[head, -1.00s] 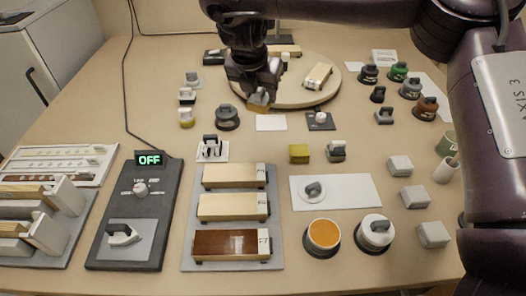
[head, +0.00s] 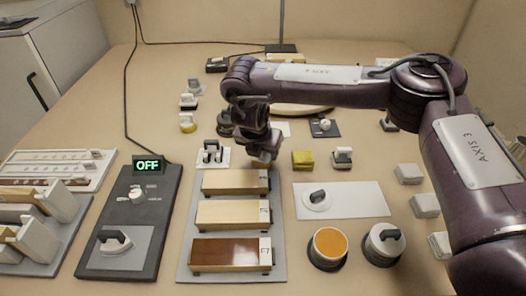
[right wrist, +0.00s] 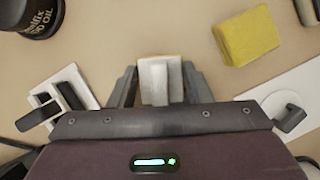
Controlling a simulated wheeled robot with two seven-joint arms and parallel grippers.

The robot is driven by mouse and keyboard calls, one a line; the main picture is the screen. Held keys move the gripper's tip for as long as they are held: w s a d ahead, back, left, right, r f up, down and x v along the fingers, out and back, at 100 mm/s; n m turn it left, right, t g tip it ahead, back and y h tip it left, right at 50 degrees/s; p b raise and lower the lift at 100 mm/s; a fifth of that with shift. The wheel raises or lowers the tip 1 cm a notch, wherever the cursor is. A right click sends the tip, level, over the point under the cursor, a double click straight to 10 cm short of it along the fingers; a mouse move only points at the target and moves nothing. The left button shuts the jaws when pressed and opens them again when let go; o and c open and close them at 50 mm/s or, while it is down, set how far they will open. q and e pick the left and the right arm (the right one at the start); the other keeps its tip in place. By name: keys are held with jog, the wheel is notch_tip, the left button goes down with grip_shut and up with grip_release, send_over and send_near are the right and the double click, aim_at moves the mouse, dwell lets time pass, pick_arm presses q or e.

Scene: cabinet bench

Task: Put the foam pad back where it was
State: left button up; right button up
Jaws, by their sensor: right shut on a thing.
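My right gripper (head: 264,157) is shut on a small cream pad with a pale upright grip, which looks like the foam pad; it shows between the fingers in the right wrist view (right wrist: 158,70). The gripper points down just behind the rearmost pale block (head: 228,181) on the grey tray. I cannot tell whether the pad touches the bench. My fingers partly hide it in the head view. My left gripper is not in view.
A white stand with dark posts (head: 212,154) is close on the left, a yellow block (head: 302,159) close on the right. A white plate with a round knob (head: 355,200) lies front right. The OFF control panel (head: 130,220) stands left. A white card (head: 283,129) lies behind.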

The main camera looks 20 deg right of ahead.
jog(key=shift+f, duration=0.15)
jog(key=o, duration=0.9)
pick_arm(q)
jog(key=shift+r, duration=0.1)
pick_arm(e)
jog(key=shift+r, duration=0.35)
jog(key=v, duration=0.3)
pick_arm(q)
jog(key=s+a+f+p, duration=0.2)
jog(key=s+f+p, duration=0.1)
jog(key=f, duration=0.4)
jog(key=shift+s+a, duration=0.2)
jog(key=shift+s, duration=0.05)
pick_arm(e)
jog(key=shift+v, duration=4.35)
